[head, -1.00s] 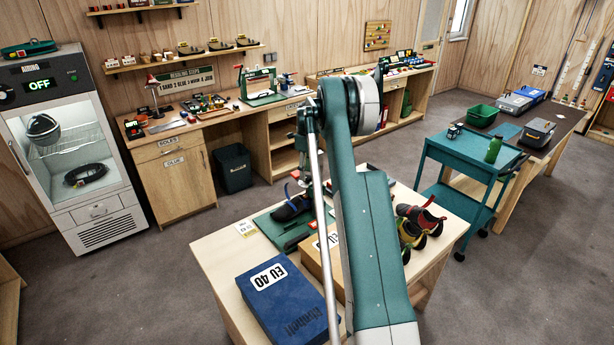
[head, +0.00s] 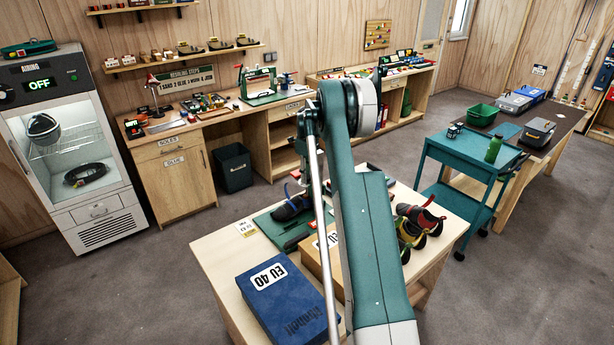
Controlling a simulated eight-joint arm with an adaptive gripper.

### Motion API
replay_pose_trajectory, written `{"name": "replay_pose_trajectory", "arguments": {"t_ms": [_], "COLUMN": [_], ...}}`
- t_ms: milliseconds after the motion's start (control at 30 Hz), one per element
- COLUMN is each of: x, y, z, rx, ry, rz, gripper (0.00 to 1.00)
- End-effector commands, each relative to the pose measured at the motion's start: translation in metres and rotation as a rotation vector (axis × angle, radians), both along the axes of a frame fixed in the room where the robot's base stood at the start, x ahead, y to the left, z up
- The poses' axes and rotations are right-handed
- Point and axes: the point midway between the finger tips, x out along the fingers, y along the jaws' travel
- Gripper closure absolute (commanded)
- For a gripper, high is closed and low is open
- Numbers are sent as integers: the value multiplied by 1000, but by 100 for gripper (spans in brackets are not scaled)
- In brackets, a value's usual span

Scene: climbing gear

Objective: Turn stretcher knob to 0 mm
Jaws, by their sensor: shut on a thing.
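A dark shoe (head: 291,208) with a blue strap sits on a green base (head: 283,231) on the near workbench. This looks like the stretcher. Small red parts show at its right side, beside my arm. I cannot make out the stretcher knob or a millimetre scale. My raised arm stands in front of the right end of this base.
On the near bench (head: 214,247) lie a blue EU 40 box (head: 287,308), a tan box (head: 314,262) and colourful shoes (head: 418,222) right of my arm. A teal trolley (head: 465,155) stands behind right. Grey floor separates the bench from the wall counters.

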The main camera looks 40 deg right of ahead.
Motion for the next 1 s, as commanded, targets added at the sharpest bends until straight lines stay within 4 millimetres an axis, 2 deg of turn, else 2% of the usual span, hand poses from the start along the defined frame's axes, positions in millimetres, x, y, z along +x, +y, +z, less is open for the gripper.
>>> {"name": "replay_pose_trajectory", "arguments": {"t_ms": [500,867,900,1000], "x": [0,0,0,0], "y": [0,0,0,0], "z": [-2,0,0,0], "rx": [0,0,0,0], "ry": [0,0,0,0], "rz": [251,272,272,272], "gripper": [84,84,68,57]}}
